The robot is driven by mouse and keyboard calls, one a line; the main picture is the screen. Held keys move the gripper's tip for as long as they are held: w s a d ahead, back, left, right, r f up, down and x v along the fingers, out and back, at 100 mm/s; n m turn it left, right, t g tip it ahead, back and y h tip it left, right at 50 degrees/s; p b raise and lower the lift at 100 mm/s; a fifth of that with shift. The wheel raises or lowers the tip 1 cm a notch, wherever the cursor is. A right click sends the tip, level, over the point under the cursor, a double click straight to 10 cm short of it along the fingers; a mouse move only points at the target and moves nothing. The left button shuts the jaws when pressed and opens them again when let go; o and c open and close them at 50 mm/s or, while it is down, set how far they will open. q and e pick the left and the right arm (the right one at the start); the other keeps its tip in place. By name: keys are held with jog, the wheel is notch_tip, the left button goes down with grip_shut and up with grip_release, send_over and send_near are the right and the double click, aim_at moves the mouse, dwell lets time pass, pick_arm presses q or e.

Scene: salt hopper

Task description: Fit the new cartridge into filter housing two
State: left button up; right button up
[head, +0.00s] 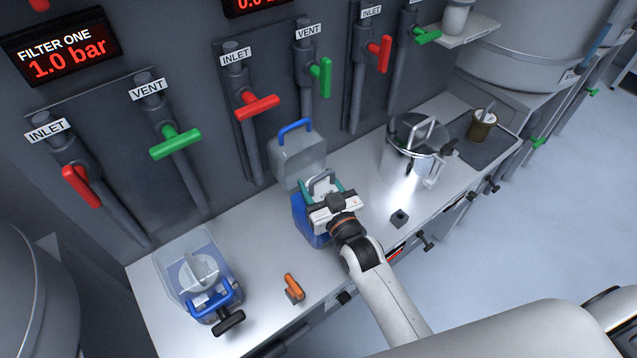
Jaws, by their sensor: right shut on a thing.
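The middle filter housing (302,222) is a blue box on the bench under the second inlet and vent pair. Its clear lid (298,165) with a blue handle stands open behind it. My right gripper (325,190), with teal fingers, is at the housing's mouth. It is shut on what looks like the new cartridge, whose grey loop handle (322,178) and some white show between the fingers. The gripper and housing walls hide the rest, so I cannot tell how deep it sits. My left gripper is not in view.
Left, a closed clear housing (180,262) with a blue handle holds a white cartridge. An orange handle (293,288) and a small dark block (399,218) are near the bench's front. Right, a steel pot (412,150) and a brown cartridge (482,127) on a dark mat stand.

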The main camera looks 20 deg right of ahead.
jog(key=shift+f+b, duration=0.45)
jog(key=shift+f, duration=0.25)
jog(key=o, duration=1.2)
jog(key=shift+f, duration=0.1)
jog(key=o, duration=0.4)
jog(key=shift+s+f, duration=0.15)
jog(key=shift+f, duration=0.1)
jog(key=shift+s+d+p, duration=0.2)
jog(key=shift+s+p, duration=0.5)
jog(key=shift+s, duration=0.75)
jog(key=shift+s+d+r+p, duration=0.15)
jog(key=shift+s+p, duration=0.15)
jog(key=shift+s, duration=0.4)
jog(key=shift+s+d+r+p, duration=0.15)
jog(key=shift+s+p, duration=0.15)
jog(key=shift+s, duration=0.4)
